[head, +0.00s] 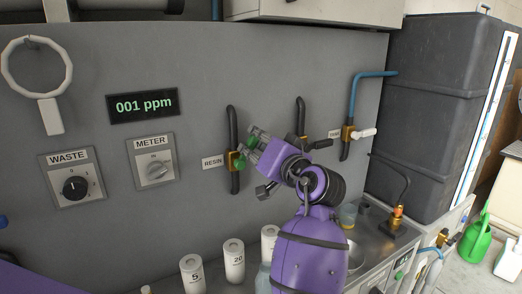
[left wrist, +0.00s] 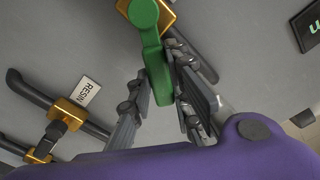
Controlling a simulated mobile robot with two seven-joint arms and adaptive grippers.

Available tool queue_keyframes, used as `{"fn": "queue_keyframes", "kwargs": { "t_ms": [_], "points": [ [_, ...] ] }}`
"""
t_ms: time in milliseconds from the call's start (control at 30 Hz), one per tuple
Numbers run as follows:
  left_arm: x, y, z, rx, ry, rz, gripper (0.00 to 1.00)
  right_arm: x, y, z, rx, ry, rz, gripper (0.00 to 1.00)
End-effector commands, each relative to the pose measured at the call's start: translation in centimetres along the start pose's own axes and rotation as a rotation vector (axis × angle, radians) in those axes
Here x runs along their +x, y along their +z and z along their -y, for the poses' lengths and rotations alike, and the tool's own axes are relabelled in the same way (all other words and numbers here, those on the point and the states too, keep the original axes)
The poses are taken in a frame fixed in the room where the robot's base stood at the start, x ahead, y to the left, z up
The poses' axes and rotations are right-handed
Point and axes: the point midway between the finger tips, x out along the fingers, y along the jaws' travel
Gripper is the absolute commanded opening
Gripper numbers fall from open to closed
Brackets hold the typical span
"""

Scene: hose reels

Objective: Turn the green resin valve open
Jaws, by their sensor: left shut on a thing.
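The green resin valve (head: 239,163) sits on a brass body in a black vertical pipe on the grey panel, just right of the RESIN label (head: 212,162). My left gripper (head: 258,146) is at it, with its fingers over the green handle and partly hiding it. In the left wrist view, the green handle (left wrist: 152,40) runs from its brass body (left wrist: 171,18) down between the two fingers of the left gripper (left wrist: 160,82), which are closed on its lever. How far the valve is turned cannot be told. My right gripper is not in view.
A black-handled valve (head: 320,143) and a white-handled valve (head: 363,133) are to the right. The display (head: 143,105) reads 001 ppm. White canisters (head: 234,261) stand below. A dark tank (head: 432,110) is right.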

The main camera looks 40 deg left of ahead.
Motion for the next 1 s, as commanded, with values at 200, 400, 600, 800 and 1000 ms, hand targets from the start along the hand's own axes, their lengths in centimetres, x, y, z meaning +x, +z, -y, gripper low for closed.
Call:
{"fn": "queue_keyframes", "kwargs": {
  "t_ms": [200, 400, 600, 800, 1000],
  "points": [
    [0.0, 0.3, 1.2, -0.204, 0.003, 0.0, 0.0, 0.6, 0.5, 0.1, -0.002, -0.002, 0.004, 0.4],
    [0.0, 0.6, 2.3, -0.369, 0.001, 0.0, 0.0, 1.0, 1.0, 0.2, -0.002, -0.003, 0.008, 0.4],
    [0.0, 0.9, 3.1, -0.494, 0.002, -0.001, 0.0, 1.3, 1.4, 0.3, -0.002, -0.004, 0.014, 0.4],
    [0.0, 1.1, 3.5, -0.57, 0.002, 0.0, 0.0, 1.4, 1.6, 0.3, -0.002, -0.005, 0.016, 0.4],
    [0.0, 1.2, 3.8, -0.603, 0.001, 0.0, 0.0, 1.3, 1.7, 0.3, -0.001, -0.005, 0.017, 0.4]
  ]
}}
